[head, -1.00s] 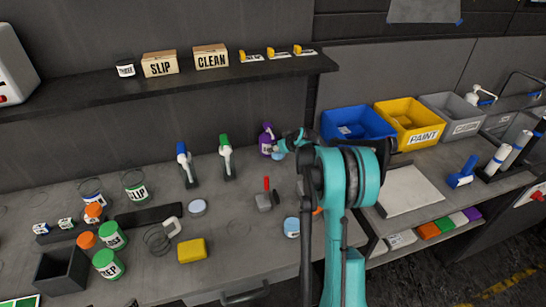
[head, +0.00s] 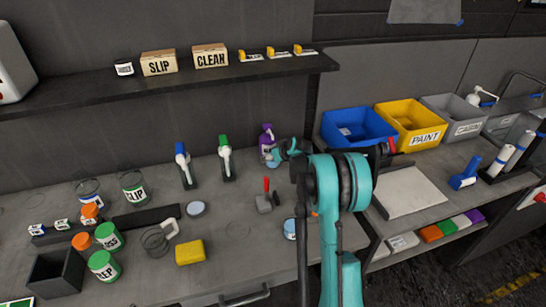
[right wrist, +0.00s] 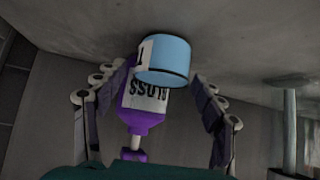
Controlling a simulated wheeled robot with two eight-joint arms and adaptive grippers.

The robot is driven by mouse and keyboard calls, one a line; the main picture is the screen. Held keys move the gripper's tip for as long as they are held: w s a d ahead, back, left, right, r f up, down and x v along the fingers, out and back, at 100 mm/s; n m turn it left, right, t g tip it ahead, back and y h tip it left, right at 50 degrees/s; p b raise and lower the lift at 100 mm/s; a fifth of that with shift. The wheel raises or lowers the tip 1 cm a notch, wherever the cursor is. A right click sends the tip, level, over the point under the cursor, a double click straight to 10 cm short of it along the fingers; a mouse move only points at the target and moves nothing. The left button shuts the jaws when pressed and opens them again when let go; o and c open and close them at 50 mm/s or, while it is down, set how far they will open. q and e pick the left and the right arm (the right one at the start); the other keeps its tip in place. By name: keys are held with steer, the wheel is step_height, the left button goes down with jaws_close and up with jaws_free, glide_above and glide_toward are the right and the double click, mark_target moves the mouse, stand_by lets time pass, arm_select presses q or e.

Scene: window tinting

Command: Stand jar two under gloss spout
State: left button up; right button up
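A small jar with a light blue side and a white label (right wrist: 165,62) shows between the fingertips of my right gripper (right wrist: 163,72) in the right wrist view. The fingers are spread, with a narrow gap at the right. The label's number cannot be read. The purple bottle labelled GLOSS (right wrist: 137,122) is close behind the jar; the view is upside down. In the head view, the gloss bottle (head: 266,132) stands at the back of the bench, with the jar (head: 272,164) low at its front and my right gripper (head: 279,153) beside it. My left gripper is out of view.
Another blue-topped jar (head: 290,228) is partly hidden by my right arm. A red-handled tool (head: 265,201), a round lid-like disc (head: 195,209) and a yellow block (head: 190,252) lie on the bench. Blue (head: 182,165) and green (head: 226,158) bottles stand left of the gloss bottle.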

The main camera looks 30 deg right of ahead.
steer(key=shift+r, duration=0.1)
steer(key=shift+s+r, duration=0.1)
steer(key=shift+r, duration=0.15)
steer(key=p+v, duration=0.3)
steer(key=v, duration=0.9)
steer(key=s+a+r+g, duration=0.1)
steer(key=s+a+r, duration=0.4)
steer(key=a, duration=0.4)
steer(key=s+a+r, duration=0.2)
steer(key=s+a, duration=0.6)
steer(key=a, duration=0.1)
steer(key=s+a+f, duration=0.1)
steer(key=s+a, duration=0.3)
steer(key=s, duration=0.4)
steer(key=s+a+f+g, duration=0.1)
steer(key=s+a+f, duration=0.1)
steer(key=s+a, duration=0.3)
steer(key=s, duration=0.3)
steer(key=shift+s, duration=0.35)
steer(key=shift+a+f, duration=0.1)
